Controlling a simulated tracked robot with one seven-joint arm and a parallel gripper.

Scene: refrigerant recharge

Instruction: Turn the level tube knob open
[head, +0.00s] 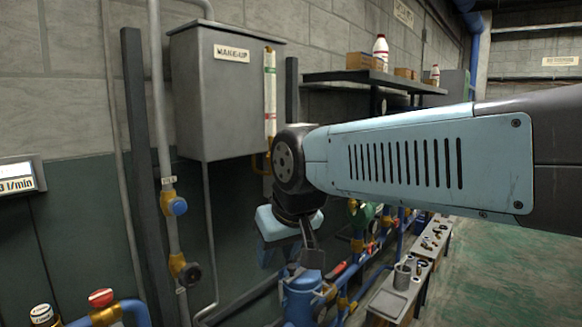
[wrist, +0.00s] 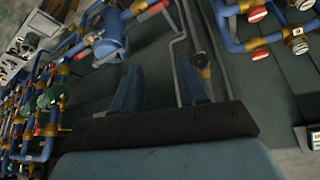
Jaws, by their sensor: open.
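The level tube (head: 270,85), a tall pale tube with coloured bands, stands on the right side of the grey MAKE-UP tank (head: 215,95) in the head view. A brass fitting (head: 262,163) shows at its lower end, partly hidden by my arm; I cannot make out its knob clearly. My gripper (head: 300,258) hangs below the arm's end, lower than the tank and apart from the tube. In the wrist view my gripper (wrist: 158,85) has its two fingers spread with nothing between them. A dark knob (wrist: 201,60) appears beyond the right finger; I cannot tell which it is.
A blue knob (head: 179,206) and a black knob (head: 190,273) sit on the vertical pipe at left. A blue vessel (head: 302,298) stands below my gripper. Blue pipes and valves run along the wall, beside a low bench (head: 395,300). Green floor (head: 500,270) is clear at right.

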